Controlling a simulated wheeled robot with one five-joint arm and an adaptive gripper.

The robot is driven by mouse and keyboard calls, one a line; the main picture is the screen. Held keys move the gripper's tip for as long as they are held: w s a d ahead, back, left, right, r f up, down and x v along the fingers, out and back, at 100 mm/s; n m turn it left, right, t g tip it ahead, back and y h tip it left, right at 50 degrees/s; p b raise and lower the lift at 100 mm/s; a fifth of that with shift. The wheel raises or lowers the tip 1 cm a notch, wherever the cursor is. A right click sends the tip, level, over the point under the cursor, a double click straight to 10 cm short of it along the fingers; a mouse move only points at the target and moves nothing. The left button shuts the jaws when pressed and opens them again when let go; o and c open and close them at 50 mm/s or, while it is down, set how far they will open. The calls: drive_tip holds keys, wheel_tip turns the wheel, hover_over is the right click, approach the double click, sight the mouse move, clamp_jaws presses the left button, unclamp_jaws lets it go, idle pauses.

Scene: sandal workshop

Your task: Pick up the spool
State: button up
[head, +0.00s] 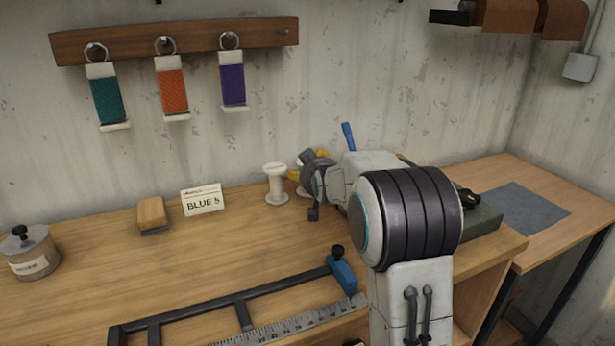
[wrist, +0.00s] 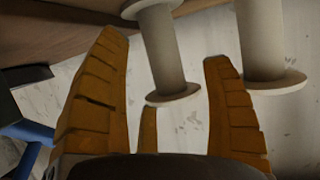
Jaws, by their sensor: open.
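Two white empty spools stand at the back of the workbench. One spool (head: 276,184) shows fully in the head view, just left of my gripper (head: 301,168). The other spool is mostly hidden behind my gripper there. In the wrist view, one spool (wrist: 166,52) lies between the orange fingers of my gripper (wrist: 162,50), with gaps on both sides. The other spool (wrist: 262,42) is outside the right finger. My gripper is open and holds nothing. I cannot tell which spool in one view matches which in the other.
A "BLUE 5" card (head: 203,199), a wooden block (head: 151,214) and a lidded pot (head: 31,251) stand left on the workbench (head: 100,285). A black frame with a ruler (head: 290,322) lies in front. Teal, orange and purple webbing samples hang above.

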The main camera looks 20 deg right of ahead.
drive_tip(key=shift+x, duration=1.05)
